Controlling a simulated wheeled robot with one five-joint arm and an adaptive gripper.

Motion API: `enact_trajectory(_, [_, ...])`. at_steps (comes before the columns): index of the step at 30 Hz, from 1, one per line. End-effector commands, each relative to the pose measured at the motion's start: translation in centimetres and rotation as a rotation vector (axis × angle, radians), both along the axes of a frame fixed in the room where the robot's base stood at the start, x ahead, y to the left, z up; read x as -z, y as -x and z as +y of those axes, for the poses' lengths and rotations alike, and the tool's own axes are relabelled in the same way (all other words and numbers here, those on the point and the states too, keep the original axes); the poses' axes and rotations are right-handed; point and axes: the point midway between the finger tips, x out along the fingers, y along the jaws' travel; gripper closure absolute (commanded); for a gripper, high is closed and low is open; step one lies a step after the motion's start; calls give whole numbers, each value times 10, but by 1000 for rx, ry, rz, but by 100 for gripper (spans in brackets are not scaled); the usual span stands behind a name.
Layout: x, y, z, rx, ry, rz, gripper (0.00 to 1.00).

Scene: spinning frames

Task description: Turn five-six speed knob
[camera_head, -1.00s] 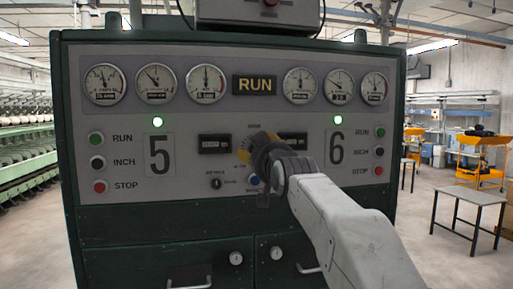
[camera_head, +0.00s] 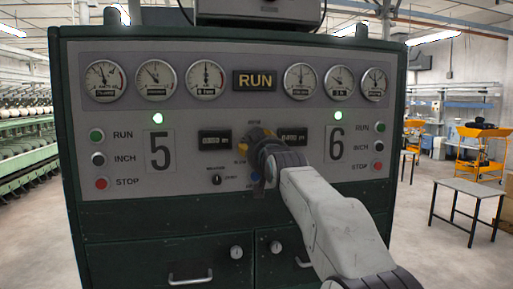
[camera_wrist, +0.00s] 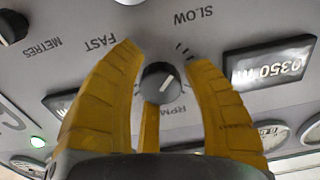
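The speed knob (camera_wrist: 161,82) is a round dark knob with a white pointer line, in the middle of the wrist view. FAST is printed to its upper left and SLOW above right; the print is upside down. The pointer points to the upper right, on the SLOW side. My gripper (camera_wrist: 163,54) has yellow fingers spread on either side of the knob, with visible gaps to it; another yellow finger part lies below the knob. In the head view, my gripper (camera_head: 253,148) is at the panel between the numbers 5 and 6 and hides the knob.
The control panel (camera_head: 120,205) carries gauges, green lamps and RUN, INCH and STOP buttons on both sides. A small black switch (camera_head: 216,180) sits left of my gripper. Digital displays (camera_head: 215,142) flank it. Drawers with handles are below. A grey table (camera_head: 470,189) stands at right.

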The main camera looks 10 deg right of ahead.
Motion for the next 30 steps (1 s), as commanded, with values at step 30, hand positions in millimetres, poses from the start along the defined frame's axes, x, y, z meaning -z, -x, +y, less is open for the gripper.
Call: enact_trajectory(30, [2,-1,1,-1,-186,3,99])
